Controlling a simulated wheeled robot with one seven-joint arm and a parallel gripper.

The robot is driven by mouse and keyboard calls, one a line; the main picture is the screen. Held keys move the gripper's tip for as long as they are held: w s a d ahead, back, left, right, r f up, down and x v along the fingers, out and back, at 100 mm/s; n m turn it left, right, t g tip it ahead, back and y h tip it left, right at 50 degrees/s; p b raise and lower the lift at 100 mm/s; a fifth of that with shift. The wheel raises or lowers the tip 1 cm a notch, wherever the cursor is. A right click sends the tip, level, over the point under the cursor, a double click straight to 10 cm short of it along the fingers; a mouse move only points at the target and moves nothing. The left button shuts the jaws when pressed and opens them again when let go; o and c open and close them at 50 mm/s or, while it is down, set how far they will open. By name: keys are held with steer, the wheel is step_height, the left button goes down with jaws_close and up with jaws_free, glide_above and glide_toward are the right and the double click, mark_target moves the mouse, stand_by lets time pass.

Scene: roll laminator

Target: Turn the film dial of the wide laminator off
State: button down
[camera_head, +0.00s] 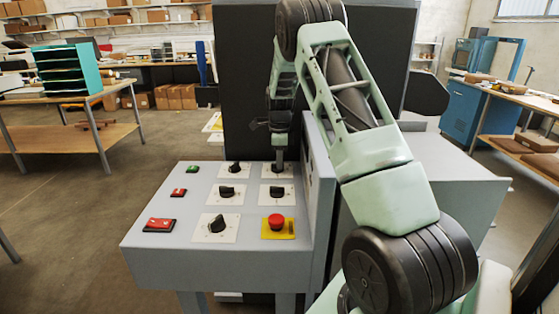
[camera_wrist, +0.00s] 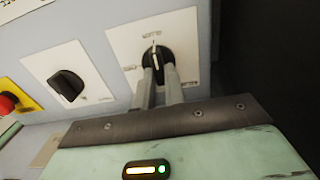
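The wide laminator's sloped grey control panel (camera_head: 180,255) carries several black rotary dials on white plates. My gripper (camera_head: 279,162) is at the far right dial (camera_head: 275,171), which it partly hides in the head view. In the wrist view, the two narrow grey fingers of my gripper (camera_wrist: 158,68) lie close together on either side of this dial's black handle (camera_wrist: 155,53) and appear shut on it. Its white pointer mark points to the top of the plate, towards a label. The labels are too blurred to read, so I cannot confirm it is the film dial.
A nearer right dial (camera_head: 277,192) also shows in the wrist view (camera_wrist: 67,85). A red stop button (camera_head: 277,221) on a yellow plate stands at the near right. Other dials (camera_head: 226,192) and red and green buttons lie to the left. A dark upright panel (camera_head: 240,80) rises behind.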

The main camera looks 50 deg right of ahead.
steer(key=shift+n, duration=0.4)
steer(key=n, duration=0.3)
steer(key=shift+w+n, duration=0.15)
steer(key=shift+n, duration=0.15)
steer(key=n, duration=0.4)
steer(key=shift+w+d, duration=0.1)
steer(key=shift+w, duration=0.05)
steer(key=n, duration=0.5)
steer(key=shift+w, duration=0.15)
steer(key=n, duration=0.4)
steer(key=shift+w, duration=0.1)
steer(key=shift+n, duration=0.4)
steer(key=c, duration=1.5)
jaws_free()
steer(key=shift+o, duration=0.2)
